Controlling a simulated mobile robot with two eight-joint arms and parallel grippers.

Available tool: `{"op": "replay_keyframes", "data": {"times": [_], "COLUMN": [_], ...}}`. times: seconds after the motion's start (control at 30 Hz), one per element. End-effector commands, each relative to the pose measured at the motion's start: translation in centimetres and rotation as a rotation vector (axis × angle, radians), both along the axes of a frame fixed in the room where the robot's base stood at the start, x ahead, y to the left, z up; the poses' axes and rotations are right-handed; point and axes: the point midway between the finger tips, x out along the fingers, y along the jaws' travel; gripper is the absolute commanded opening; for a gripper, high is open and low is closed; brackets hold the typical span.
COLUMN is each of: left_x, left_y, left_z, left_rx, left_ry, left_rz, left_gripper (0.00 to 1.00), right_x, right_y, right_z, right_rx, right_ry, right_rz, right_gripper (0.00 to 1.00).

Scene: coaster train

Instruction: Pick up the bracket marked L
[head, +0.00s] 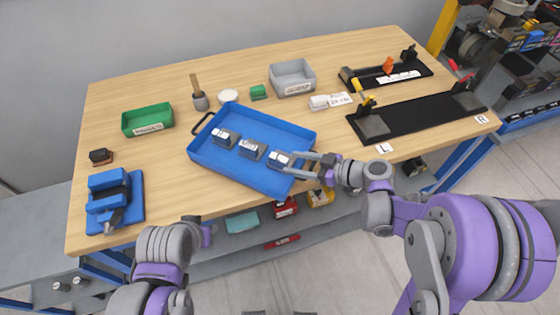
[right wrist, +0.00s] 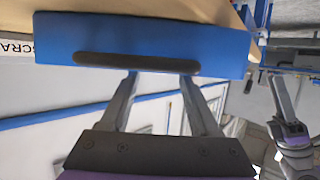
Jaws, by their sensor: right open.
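Three grey-and-white metal brackets sit in a row in the blue tray (head: 262,182): a left one (head: 225,138), a middle one (head: 251,150) and a right one (head: 280,160). Their markings are too small to read, so I cannot tell which is L. My right gripper (head: 300,165) is open at the tray's right end, its fingers reaching toward the right bracket.
Black fixtures marked L (head: 384,148) and R (head: 481,119) stand at the table's right. A grey bin (head: 293,80), green bin (head: 148,120) and blue vise-like device (head: 112,200) are also on the table. Bare wood lies between the tray and the left-hand items.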

Motion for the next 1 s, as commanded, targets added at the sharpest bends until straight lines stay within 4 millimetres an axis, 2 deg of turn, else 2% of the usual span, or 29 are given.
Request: {"op": "replay_keyframes", "data": {"times": [0.17, 0.5, 0.77, 0.8, 1.0], "left_x": [0.1, 0.3, 0.3, 0.3, 0.3], "left_y": [0.0, 0.0, 0.0, 0.0, 0.0], "left_z": [0.1, 0.8, 0.8, 0.8, 0.8], "left_rx": [0.0, 0.0, 0.0, 0.0, 0.0], "left_ry": [-0.001, -0.006, -0.006, -0.006, -0.006], "left_rz": [0.0, 0.0, 0.0, 0.0, 0.0], "left_gripper": [0.35, 0.35, 0.35, 0.35, 0.35], "right_x": [0.5, 2.4, 2.6, 2.6, 2.6], "right_y": [1.2, 5.0, 5.3, 5.3, 5.3], "right_z": [-0.5, -2.0, -2.2, -2.2, -2.2], "right_rx": [-0.001, -0.001, -0.001, -0.001, -0.002], "right_ry": [0.0, 0.001, 0.001, 0.001, 0.001], "right_rz": [0.001, 0.001, -0.002, -0.002, -0.001], "right_gripper": [0.63, 0.63, 0.63, 0.61, 0.25]}}
